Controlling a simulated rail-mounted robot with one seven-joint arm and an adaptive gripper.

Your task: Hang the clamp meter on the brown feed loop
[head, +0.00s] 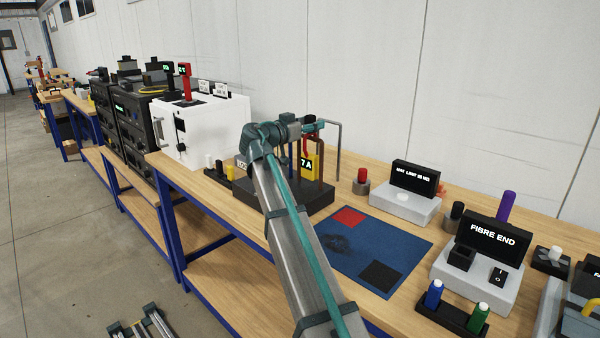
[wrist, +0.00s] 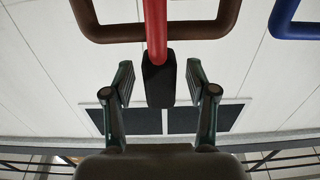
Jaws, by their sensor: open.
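The clamp meter (head: 310,166) has a yellow body with a display reading "7 A" and a red upper part. In the head view it hangs upright at the loops on the dark stand. In the wrist view its red part (wrist: 155,30) crosses the brown feed loop (wrist: 190,31); whether it closes around the bar is hidden. A black block (wrist: 158,82) sits below the red part, between my fingers. My gripper (head: 312,127) is open above the meter. In the wrist view the fingers (wrist: 158,85) stand apart from the block, with a gap on both sides.
A blue loop (wrist: 292,28) is right of the brown one. The dark stand (head: 262,197) stands on the wooden bench beside a white cabinet (head: 212,130). A blue mat (head: 350,250) lies in front, with the "FIBRE END" unit (head: 470,272) to its right.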

